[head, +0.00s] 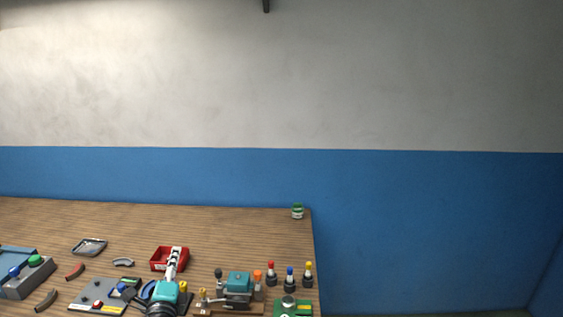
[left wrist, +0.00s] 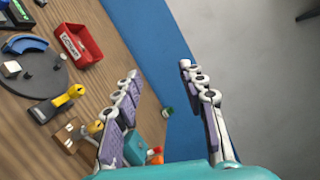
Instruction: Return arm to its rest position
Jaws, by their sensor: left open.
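My left gripper (head: 175,253) shows at the bottom of the head view, its teal body low and its pale fingers pointing away over the table. In the left wrist view its two fingers (left wrist: 158,75) are spread wide apart with nothing between them. It is open and empty. In the head view the fingers overlap the red bin (head: 157,265); in the wrist view the bin lies apart from them. My right gripper is not in view.
The wooden table (head: 150,220) is bare toward the back, apart from a small green-and-white can (head: 297,211). A teal block (head: 239,281), several coloured-top pieces (head: 290,278) and a grey tray (head: 90,246) stand nearer. The blue wall (head: 420,220) is behind.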

